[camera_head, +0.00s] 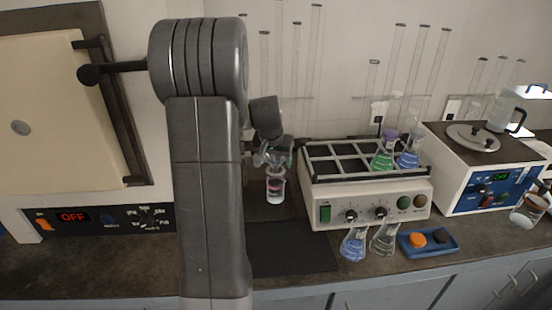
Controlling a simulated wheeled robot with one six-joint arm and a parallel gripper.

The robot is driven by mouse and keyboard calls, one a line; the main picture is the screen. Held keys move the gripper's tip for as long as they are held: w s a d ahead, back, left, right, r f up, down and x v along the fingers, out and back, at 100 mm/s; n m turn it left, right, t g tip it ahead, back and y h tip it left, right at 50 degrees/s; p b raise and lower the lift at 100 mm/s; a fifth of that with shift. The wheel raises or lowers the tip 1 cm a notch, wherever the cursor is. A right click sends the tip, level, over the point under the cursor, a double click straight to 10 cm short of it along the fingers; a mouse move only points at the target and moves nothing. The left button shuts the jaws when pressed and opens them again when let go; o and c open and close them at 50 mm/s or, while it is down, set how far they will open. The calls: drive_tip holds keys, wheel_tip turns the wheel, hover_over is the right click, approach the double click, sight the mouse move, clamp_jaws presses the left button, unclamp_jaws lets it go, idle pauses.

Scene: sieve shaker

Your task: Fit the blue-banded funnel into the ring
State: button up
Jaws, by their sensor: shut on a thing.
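My gripper (271,160) is small and partly hidden beside my large grey arm, left of the shaker. It is shut on a clear glass piece, too small and blurred to tell whether it is the funnel. Directly below it in the picture is a glass vessel (276,190) with a dark pinkish layer and a pale bottom. I cannot tell whether the held piece touches this vessel. I cannot make out a blue band or a ring. My arm hides much of the bench behind it.
The shaker (327,211) holds flasks with green (382,160) and blue (408,160) liquid. Two flasks (354,245) (384,239) and a blue tray (440,250) stand before it. A dark mat (295,250) is bare.

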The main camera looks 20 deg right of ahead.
drive_tip(key=shift+f, duration=0.3)
idle(0.4)
drive_tip(key=shift+f+b, duration=0.65)
drive_tip(key=shift+b, duration=0.05)
drive_tip(key=shift+f, duration=0.25)
idle(0.4)
drive_tip(key=o, duration=1.1)
drive_tip(key=shift+r, duration=0.1)
